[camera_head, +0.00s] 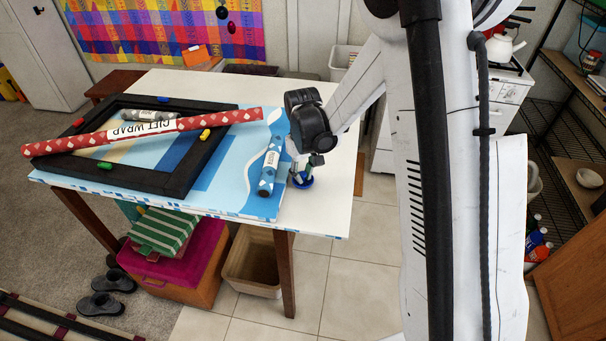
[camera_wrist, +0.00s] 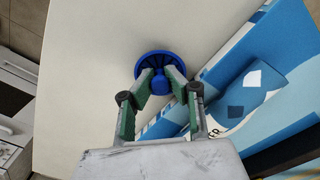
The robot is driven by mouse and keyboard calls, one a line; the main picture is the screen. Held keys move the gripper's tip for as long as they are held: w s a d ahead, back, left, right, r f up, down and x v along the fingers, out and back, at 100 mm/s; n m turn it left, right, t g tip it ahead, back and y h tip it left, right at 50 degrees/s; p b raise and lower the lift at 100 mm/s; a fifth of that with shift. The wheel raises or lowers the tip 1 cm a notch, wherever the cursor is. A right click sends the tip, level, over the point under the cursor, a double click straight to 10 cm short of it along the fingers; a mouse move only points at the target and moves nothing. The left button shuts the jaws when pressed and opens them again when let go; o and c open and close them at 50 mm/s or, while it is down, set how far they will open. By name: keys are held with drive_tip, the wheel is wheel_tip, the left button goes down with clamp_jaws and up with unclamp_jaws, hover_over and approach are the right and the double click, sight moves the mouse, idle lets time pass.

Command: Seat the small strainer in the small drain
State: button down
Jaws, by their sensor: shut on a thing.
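A small blue round strainer (camera_wrist: 155,59) with a raised knob is in the wrist view, at the tips of my gripper (camera_wrist: 161,77). The two green-padded fingers are closed on its knob. In the head view the strainer (camera_head: 304,182) is low over the white table's (camera_head: 325,177) right part, under my gripper (camera_head: 303,170). I cannot tell whether it touches the table. I cannot make out a drain in either view.
A blue patterned gift-wrap roll (camera_head: 269,166) lies close left of my gripper. A black frame (camera_head: 190,170), a red roll (camera_head: 60,144), a grey roll (camera_head: 148,116) and several small coloured items are farther left. The table's right strip is bare. A beige bin (camera_head: 247,287) stands below.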

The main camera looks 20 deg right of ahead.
drive_tip(key=shift+f, duration=0.3)
drive_tip(key=shift+f, duration=0.2)
drive_tip(key=c, duration=1.7)
unclamp_jaws()
drive_tip(key=shift+c, duration=0.2)
drive_tip(key=shift+r, duration=0.15)
